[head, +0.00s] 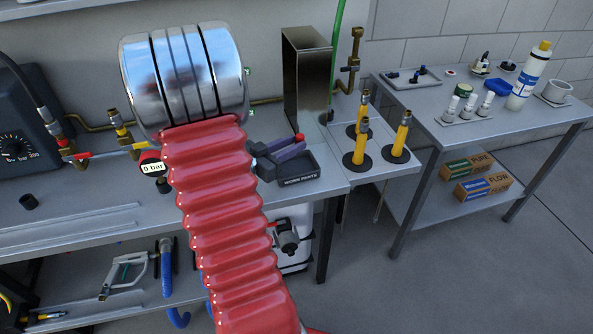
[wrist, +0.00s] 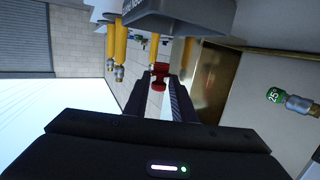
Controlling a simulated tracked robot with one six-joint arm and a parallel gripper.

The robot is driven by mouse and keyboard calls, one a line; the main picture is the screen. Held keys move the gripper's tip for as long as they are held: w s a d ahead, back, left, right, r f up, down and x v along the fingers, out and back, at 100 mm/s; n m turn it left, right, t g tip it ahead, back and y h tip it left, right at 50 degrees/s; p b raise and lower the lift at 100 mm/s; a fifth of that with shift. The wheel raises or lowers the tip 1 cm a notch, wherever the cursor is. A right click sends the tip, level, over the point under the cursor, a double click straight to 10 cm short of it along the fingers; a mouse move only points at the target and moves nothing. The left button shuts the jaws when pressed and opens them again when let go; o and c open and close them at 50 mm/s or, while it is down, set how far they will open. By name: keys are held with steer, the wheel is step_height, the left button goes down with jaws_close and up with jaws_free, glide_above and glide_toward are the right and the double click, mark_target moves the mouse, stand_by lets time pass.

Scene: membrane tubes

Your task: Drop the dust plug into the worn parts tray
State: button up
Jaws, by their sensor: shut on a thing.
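The dust plug (wrist: 160,76) is a small red piece, pinched between the fingertips of my gripper (wrist: 160,88) in the wrist view. In the head view the red plug (head: 299,137) shows at the tip of my gripper (head: 293,145), partly hidden by the fingers. The worn parts tray (head: 302,180) is a dark box with a white "WORN PARTS" label at the bench's right end. My gripper is in front of its back part in the picture, so most of its inside is hidden. In the wrist view the tray (wrist: 190,12) is at the top, apart from the plug.
A tall metal box (head: 306,75) stands behind the tray. Yellow-bodied tubes on black bases (head: 397,152) stand to the right. A gauge reading 0 bar (head: 152,168) is left of my arm. A side table (head: 450,135) holds bottles and small parts.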

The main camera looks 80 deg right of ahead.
steer(key=shift+f, duration=0.45)
steer(key=o, duration=1.1)
steer(key=shift+w+a, duration=0.1)
steer(key=v, duration=1.3)
steer(key=shift+a, duration=0.3)
steer(key=shift+w, duration=0.1)
steer(key=shift+f, duration=0.1)
